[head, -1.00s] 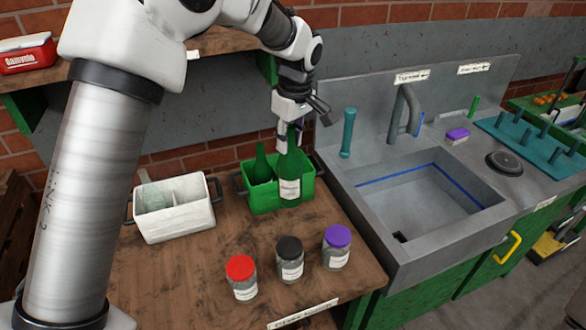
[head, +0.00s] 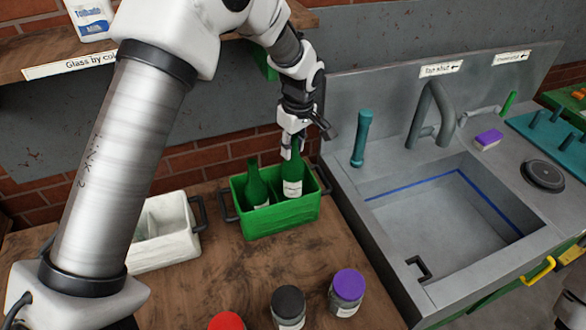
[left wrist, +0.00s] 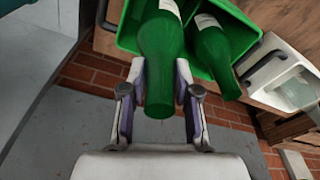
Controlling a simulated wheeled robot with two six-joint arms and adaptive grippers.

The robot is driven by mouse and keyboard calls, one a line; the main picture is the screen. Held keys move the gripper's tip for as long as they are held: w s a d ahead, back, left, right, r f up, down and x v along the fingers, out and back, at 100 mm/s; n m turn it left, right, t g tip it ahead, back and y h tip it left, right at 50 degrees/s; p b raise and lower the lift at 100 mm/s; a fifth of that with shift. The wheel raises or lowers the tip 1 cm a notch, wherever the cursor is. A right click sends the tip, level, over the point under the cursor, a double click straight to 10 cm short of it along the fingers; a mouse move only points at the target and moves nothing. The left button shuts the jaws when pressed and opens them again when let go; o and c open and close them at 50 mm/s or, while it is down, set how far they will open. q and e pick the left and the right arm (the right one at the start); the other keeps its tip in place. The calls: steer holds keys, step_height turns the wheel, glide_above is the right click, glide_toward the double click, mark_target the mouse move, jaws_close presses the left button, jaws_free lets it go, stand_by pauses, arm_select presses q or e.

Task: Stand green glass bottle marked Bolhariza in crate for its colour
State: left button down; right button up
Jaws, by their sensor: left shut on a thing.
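A green glass bottle (head: 293,172) with a white label stands near upright in the right part of the green crate (head: 282,219); its lower part is hidden by the crate's front wall. The label is too small to read. My left gripper (head: 291,145) is shut on its neck from above. In the left wrist view the bottle (left wrist: 160,45) lies between the fingers (left wrist: 160,95). A second green bottle (head: 257,187) stands in the left part of the crate and also shows in the left wrist view (left wrist: 212,52). My right gripper is out of view.
A white crate (head: 160,248) stands left of the green one. Jars with red (head: 226,321), black (head: 289,300) and purple (head: 348,284) lids stand at the front of the table. A sink (head: 440,225) is at the right.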

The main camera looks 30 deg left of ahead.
mark_target(293, 160)
arm_select(q)
step_height(293, 160, down, 4)
steer(key=shift+w+a+f+p, duration=0.1)
steer(key=shift+w+p, duration=0.05)
steer(key=shift+p, duration=0.35)
steer(key=shift+f, duration=0.4)
steer(key=c, duration=0.8)
jaws_free()
steer(key=shift+c, duration=0.2)
